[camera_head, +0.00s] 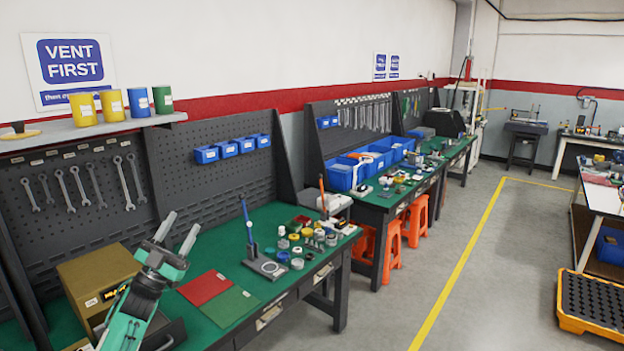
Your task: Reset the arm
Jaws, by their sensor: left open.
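My left gripper (177,232) is in the lower left of the head view, on a green and grey arm that comes up from the bottom edge. Its two grey fingers point up and are spread apart, with nothing between them. It is raised in front of the green-topped workbench (222,255), between a tan box (98,277) and a red mat (205,288). My right gripper is not in view.
A green mat (230,306) lies beside the red one. A stand with a blue upright (248,225) and several small rings and jars (305,237) crowd the bench's right part. The grey floor (470,270) is open.

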